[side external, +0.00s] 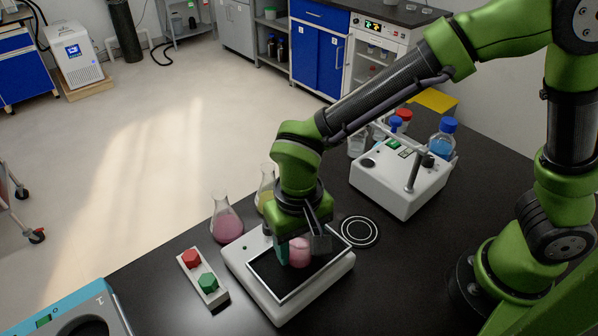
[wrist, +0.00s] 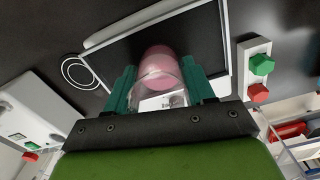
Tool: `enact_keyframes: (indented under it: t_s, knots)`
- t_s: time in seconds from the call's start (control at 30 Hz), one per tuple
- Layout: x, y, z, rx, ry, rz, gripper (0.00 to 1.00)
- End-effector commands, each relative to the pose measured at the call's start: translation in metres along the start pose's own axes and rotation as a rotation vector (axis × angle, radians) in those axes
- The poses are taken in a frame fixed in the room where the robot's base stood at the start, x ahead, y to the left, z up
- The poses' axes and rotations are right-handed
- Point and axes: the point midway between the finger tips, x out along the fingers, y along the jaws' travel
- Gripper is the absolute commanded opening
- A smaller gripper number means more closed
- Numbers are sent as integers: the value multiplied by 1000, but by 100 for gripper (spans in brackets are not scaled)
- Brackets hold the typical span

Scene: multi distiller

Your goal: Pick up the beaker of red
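The beaker of red (side external: 299,251) is a small clear glass with pinkish-red liquid. It is at the black plate of the white square device (side external: 314,290), and whether its base touches the plate is hard to tell. My gripper (side external: 291,250) is low over the plate, pointing down. In the wrist view the beaker (wrist: 160,68) lies between the two teal fingers of my gripper (wrist: 158,80), one on each side and very close to the glass. Whether both fingers press on it is unclear. My wrist hides part of the beaker in the side view.
A flask of pink liquid (side external: 227,223) and a flask of yellowish liquid (side external: 265,192) stand behind the device. A box with red and green buttons (side external: 203,278) is at its left. Another white device (side external: 399,181) and blue-capped bottle (side external: 441,142) stand behind. Black bench is clear at right.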

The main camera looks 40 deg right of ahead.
Motion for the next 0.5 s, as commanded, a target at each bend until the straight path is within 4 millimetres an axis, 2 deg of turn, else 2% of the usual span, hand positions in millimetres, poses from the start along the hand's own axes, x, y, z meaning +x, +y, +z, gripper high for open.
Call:
enact_keyframes:
  t_s: [0.03, 0.1, 0.13, 0.17, 0.5]
  knots:
    - [0, 0, 0, 0, 0, 0, 31]
    - [0, 0, 0, 0, 0, 0, 21]
    - [0, 0, 0, 0, 1, -1, 21]
    - [0, 0, 0, 0, 1, -1, 16]
    - [-8, 0, 0, 1, 2, -2, 16]
